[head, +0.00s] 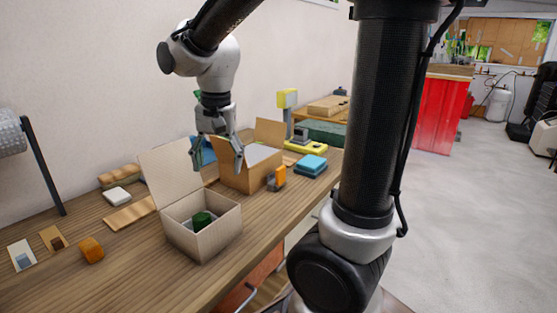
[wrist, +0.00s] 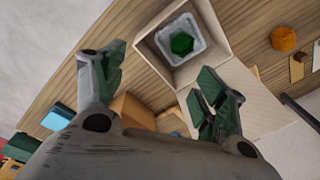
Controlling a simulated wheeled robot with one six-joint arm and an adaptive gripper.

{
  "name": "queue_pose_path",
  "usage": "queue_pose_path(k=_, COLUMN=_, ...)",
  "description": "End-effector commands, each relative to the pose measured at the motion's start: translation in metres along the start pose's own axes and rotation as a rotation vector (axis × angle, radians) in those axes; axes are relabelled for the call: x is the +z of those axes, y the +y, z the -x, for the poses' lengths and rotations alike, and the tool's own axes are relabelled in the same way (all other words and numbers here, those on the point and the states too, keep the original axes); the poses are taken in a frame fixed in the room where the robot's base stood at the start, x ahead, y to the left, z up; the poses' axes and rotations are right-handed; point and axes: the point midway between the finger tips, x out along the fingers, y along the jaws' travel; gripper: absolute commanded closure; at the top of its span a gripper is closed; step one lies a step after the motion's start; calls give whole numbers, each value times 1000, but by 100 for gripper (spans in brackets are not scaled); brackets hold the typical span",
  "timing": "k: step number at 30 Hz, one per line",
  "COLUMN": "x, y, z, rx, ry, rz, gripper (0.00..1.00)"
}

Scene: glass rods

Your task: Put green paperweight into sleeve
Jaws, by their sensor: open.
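The green paperweight (head: 201,220) sits inside an open pale box (head: 208,243). In the wrist view, the paperweight (wrist: 182,43) is a dark green, many-sided block, surrounded by a light grey square-edged piece (wrist: 164,41) that looks like the sleeve. I cannot tell how deep the paperweight sits in it. My gripper (head: 217,160) is open and empty above the box, pointing down. In the wrist view its two fingers (wrist: 160,80) are spread wide, apart from the paperweight. The front wall hides the box's lower inside in the head view.
The box's raised lid (head: 170,175) stands behind it, close to my gripper. A brown carton (head: 249,172) with open flaps is to the right. An orange block (head: 91,250), cards and a wooden strip (head: 131,211) lie left. Bare wood (head: 130,275) is clear in front.

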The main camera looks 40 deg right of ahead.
Motion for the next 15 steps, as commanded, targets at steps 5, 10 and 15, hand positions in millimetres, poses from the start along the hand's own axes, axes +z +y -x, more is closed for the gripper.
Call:
queue_pose_path(k=5, x=18, y=87, z=40, rx=-76, ry=119, rz=280, gripper=28)
queue_pose_path(k=10, x=43, y=143, z=50, rx=-84, ry=227, rz=511, gripper=28)
queue_pose_path(k=15, x=56, y=166, z=50, rx=-72, ry=280, rz=627, gripper=28)
